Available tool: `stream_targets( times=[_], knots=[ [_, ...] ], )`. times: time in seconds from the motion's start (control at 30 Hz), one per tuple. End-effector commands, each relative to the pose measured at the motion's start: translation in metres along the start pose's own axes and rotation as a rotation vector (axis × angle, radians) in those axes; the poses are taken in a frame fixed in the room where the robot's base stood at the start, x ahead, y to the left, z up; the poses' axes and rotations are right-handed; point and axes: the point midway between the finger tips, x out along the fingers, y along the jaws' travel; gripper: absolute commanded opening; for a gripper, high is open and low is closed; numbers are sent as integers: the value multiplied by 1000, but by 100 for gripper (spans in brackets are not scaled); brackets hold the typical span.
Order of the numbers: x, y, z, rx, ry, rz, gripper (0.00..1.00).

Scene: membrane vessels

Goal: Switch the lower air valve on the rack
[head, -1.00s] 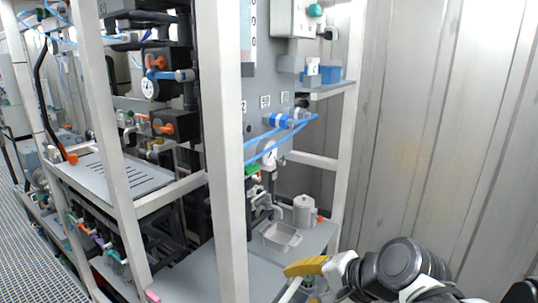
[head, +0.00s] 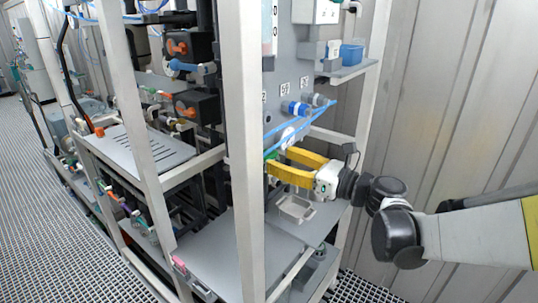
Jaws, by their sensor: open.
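My gripper (head: 279,161) has yellow fingers spread apart and reaches in from the right, between the rack's posts. A small green part (head: 269,155) shows just beside the fingertips, near the front white post. Blue tubes (head: 310,121) run down from a blue fitting (head: 295,108) on the grey panel, past a white part (head: 288,138) just above the fingers. I cannot tell which of these parts is the lower air valve. The fingers partly hide the area behind them, and contact with any part is not clear. Nothing shows held between them.
The front white post (head: 245,190) stands close left of the fingertips. A light grey tray (head: 296,208) sits on the lower shelf (head: 215,258) below my gripper. A blue box (head: 351,54) stands on a small upper shelf. A corrugated wall (head: 450,110) closes the right side.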

Motion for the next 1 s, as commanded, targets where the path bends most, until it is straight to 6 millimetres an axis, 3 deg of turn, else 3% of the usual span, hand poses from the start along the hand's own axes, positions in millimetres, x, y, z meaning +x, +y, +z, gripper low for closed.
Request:
stream_targets(
  times=[0.1,0.23,0.6,0.73,1.0],
  knots=[
    [22,1,0,-1,0,4,56],
    [36,1,0,-1,1,2,56],
    [41,0,0,-2,1,-1,56],
    [41,0,0,-2,1,0,18],
    [41,0,0,-15,1,0,15]
  ],
)
